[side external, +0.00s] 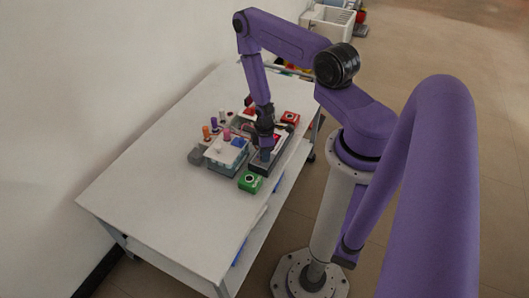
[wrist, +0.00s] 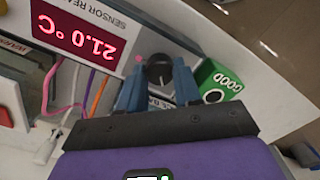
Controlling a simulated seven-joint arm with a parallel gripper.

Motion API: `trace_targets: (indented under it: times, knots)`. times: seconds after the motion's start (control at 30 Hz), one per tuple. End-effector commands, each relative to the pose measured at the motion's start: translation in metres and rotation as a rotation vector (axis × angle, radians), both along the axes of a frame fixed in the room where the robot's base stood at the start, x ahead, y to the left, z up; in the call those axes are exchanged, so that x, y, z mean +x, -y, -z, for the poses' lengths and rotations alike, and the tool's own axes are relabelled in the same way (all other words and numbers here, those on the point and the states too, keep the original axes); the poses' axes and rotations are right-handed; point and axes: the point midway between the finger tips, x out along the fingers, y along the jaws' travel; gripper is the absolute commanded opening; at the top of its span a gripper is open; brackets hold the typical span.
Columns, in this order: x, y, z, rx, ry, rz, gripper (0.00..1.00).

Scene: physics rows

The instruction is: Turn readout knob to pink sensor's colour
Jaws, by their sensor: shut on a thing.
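The readout (wrist: 85,32) is a box with a red display showing "21.0 °C", upside down in the wrist view. Its dark round knob (wrist: 158,70) sits between the two blue fingers of my gripper (wrist: 158,82), which is shut on it. A pink dot shows on the panel beside the knob, at its upper left. Which way the knob points is hard to tell. In the side view my gripper (side external: 265,154) reaches down onto the readout and hides the knob. The pink sensor (side external: 227,134) stands upright at the white rack (side external: 224,154), left of my gripper.
Orange (side external: 206,131) and purple (side external: 213,122) sensors stand near the pink one. A green "GOOD" box (side external: 250,182) is close to my gripper; a red box (side external: 290,118) stands behind. Coloured wires (wrist: 88,90) run beside the readout. The table's near-left part (side external: 160,205) is clear.

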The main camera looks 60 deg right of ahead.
Motion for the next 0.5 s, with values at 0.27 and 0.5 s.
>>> trace_targets:
  times: [0.27,0.5]
  knots:
    - [0.0004,-0.0006,-0.0005,0.0,0.0,0.261,0.03]
    - [0.0003,-0.0005,-0.0005,0.0,0.0,0.489,0.03]
